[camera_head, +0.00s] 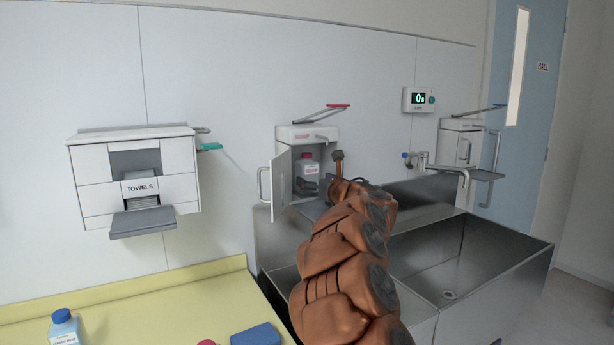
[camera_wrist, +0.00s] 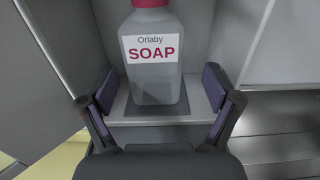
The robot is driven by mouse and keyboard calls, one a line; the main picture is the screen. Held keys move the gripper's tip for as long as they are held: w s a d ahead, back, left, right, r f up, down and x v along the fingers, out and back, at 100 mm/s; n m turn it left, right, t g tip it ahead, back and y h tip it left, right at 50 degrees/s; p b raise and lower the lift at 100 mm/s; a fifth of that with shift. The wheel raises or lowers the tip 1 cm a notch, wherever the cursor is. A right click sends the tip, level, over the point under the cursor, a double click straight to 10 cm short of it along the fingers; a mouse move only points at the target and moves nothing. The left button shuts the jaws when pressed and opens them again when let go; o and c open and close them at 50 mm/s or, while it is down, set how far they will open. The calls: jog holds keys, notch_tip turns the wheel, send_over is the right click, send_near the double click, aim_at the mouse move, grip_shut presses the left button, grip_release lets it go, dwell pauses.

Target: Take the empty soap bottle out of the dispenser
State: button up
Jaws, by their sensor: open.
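The soap dispenser (camera_head: 308,134) is on the wall above the sink, its door (camera_head: 281,179) swung open to the left. The soap bottle (camera_head: 307,168) stands upright inside, with a red cap and a "SOAP" label; it is clear grey in the wrist view (camera_wrist: 154,52), with no liquid plainly visible. It stands on a dark pad on the dispenser's floor. My gripper (camera_wrist: 160,92) is open, its two fingers left and right of the bottle's lower part, apart from it. In the head view my arm hides most of the gripper, at the dispenser's front.
A steel sink (camera_head: 470,262) lies below and right. A second dispenser (camera_head: 460,140) and a tap (camera_head: 440,168) are to the right. A towel box (camera_head: 132,178) hangs left. A blue-capped bottle (camera_head: 65,328) and blue block (camera_head: 256,335) are on the yellow counter (camera_head: 150,312).

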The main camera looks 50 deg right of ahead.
aim_at(308, 179)
jog(key=w, duration=0.1)
jog(key=w+p, duration=0.1)
jog(key=w, duration=0.1)
jog(key=shift+d+f, duration=0.15)
jog(key=shift+f, duration=0.05)
jog(key=shift+w+d+f, duration=0.1)
jog(key=shift+w+d, duration=0.1)
jog(key=shift+w, duration=0.5)
jog(key=c, duration=1.2)
